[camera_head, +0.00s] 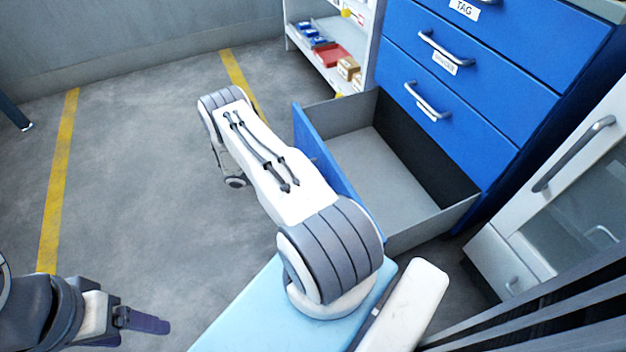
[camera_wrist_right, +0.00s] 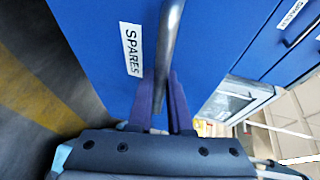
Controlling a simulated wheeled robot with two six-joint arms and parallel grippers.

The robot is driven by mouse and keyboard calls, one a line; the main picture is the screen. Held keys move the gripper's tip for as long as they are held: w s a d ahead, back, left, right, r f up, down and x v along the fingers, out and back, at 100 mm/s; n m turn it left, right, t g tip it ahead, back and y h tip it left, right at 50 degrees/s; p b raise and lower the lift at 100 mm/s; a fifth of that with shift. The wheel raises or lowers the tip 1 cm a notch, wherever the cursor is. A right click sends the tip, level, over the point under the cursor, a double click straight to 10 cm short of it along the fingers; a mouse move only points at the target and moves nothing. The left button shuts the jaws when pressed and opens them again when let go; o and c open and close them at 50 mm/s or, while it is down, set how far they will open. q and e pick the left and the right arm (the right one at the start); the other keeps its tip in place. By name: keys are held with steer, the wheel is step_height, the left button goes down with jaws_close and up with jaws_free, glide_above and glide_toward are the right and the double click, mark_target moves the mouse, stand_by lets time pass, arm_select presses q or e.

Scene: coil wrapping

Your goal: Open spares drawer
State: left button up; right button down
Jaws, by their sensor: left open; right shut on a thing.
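The spares drawer (camera_head: 380,175) is the lowest one of the blue cabinet. It is pulled well out, and its grey inside looks empty. Its blue front, with the SPARES label (camera_wrist_right: 132,50), fills much of the right wrist view. My right gripper (camera_wrist_right: 163,98) is shut on the grey bar handle (camera_wrist_right: 170,30) of that front. In the head view my right arm hides the handle and this gripper. My left gripper (camera_head: 142,320) is at the lower left, open and empty, well away from the drawer.
The blue cabinet (camera_head: 480,80) has more drawers above, all shut. A white shelf (camera_head: 330,55) with small boxes stands behind the open drawer. A white glass-fronted cabinet (camera_head: 560,190) is at the right. Grey floor with yellow lines is free at the left.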

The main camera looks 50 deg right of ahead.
steer(key=c, duration=1.1)
jaws_free()
steer(key=shift+w, duration=0.1)
steer(key=p+v, duration=0.1)
steer(key=v, duration=0.9)
steer(key=shift+w+a, duration=0.1)
steer(key=shift+a, duration=0.05)
